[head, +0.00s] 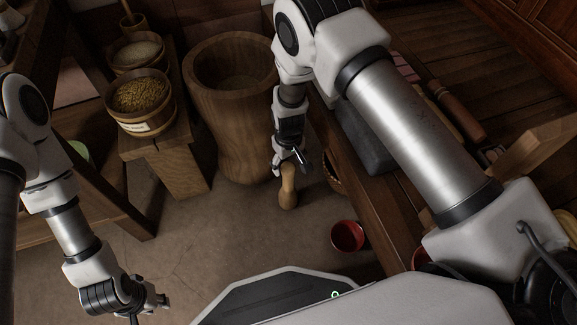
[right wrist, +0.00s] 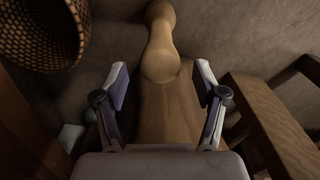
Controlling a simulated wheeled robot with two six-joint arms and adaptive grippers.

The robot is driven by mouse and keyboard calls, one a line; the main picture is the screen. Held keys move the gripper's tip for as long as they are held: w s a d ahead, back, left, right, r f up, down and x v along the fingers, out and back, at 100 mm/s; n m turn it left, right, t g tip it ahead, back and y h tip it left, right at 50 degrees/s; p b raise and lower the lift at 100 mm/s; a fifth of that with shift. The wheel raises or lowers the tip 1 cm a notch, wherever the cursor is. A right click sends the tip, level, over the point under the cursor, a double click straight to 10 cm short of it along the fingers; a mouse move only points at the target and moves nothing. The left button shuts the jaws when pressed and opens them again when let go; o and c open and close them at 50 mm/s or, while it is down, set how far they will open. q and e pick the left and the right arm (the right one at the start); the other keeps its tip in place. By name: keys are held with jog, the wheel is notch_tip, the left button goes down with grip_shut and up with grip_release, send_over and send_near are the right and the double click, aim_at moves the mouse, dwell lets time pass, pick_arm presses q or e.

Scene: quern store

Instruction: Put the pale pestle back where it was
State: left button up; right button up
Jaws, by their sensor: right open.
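The pale pestle (head: 288,190), waisted and light wood, is below my right gripper (head: 288,160) in the head view, beside the foot of the big wooden mortar (head: 235,130). I cannot tell whether it stands or lies on the floor. In the right wrist view, the fingers of my right gripper (right wrist: 162,90) are apart. The rounded near end of the pestle (right wrist: 160,45) is just beyond them, roughly centred, with no finger visibly touching it. My left gripper (head: 158,300) hangs low at the left, away from the pestle; its opening is unclear.
A red bowl (head: 347,235) is on the floor, right of the pestle. A woven basket (right wrist: 40,30) is close by. A grain tub (head: 140,125) stands on a wooden stool (head: 180,165) at the left. A bench (head: 375,205) runs along the right. Floor at front left is clear.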

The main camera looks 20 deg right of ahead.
pick_arm(q)
notch_tip(320, 180, up, 3)
jog(key=shift+f+p, duration=0.15)
jog(key=shift+p, duration=0.6)
pick_arm(e)
notch_tip(320, 180, up, 5)
